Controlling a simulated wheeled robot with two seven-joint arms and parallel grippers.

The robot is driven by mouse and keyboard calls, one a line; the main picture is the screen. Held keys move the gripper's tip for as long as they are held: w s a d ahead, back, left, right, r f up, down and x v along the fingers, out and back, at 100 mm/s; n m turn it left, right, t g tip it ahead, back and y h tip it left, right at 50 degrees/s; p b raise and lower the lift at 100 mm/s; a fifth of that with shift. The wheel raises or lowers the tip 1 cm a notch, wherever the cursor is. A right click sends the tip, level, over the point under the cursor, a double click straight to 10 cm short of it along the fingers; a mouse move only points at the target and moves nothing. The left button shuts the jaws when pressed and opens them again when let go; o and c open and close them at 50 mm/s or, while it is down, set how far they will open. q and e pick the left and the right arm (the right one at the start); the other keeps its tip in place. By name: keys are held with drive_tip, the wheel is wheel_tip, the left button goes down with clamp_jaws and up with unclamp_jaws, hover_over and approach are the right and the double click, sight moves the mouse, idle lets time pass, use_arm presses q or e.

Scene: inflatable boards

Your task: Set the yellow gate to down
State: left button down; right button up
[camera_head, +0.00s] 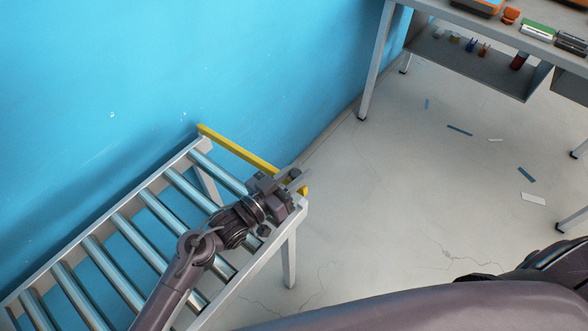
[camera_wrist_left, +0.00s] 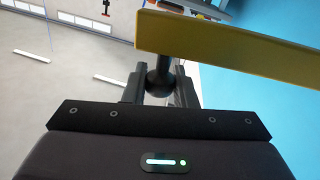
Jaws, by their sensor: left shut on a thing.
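The yellow gate (camera_head: 238,149) is a straight bar across the far end of the roller conveyor (camera_head: 120,225). In the left wrist view the gate (camera_wrist_left: 230,48) crosses the upper right, just beyond my fingers. My left gripper (camera_head: 292,181) is at the gate's near right end, over the conveyor's corner. In the wrist view my left gripper (camera_wrist_left: 162,85) is shut on a dark round knob (camera_wrist_left: 160,80) at the gate. The gripper partly hides the knob and the gate's near end. My right gripper is not in view.
A blue wall (camera_head: 150,60) runs along the conveyor's far side. A grey workbench (camera_head: 480,65) with tools stands at the upper right. Flat scraps (camera_head: 526,174) lie on the pale floor, which is otherwise open between conveyor and bench.

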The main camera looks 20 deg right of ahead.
use_arm(q)
drive_tip(key=c, duration=1.2)
unclamp_jaws()
drive_tip(key=shift+a, duration=0.1)
drive_tip(key=shift+s+a+f, duration=0.1)
drive_tip(key=shift+s+a, duration=0.1)
drive_tip(key=shift+a, duration=0.1)
drive_tip(key=v, duration=0.7)
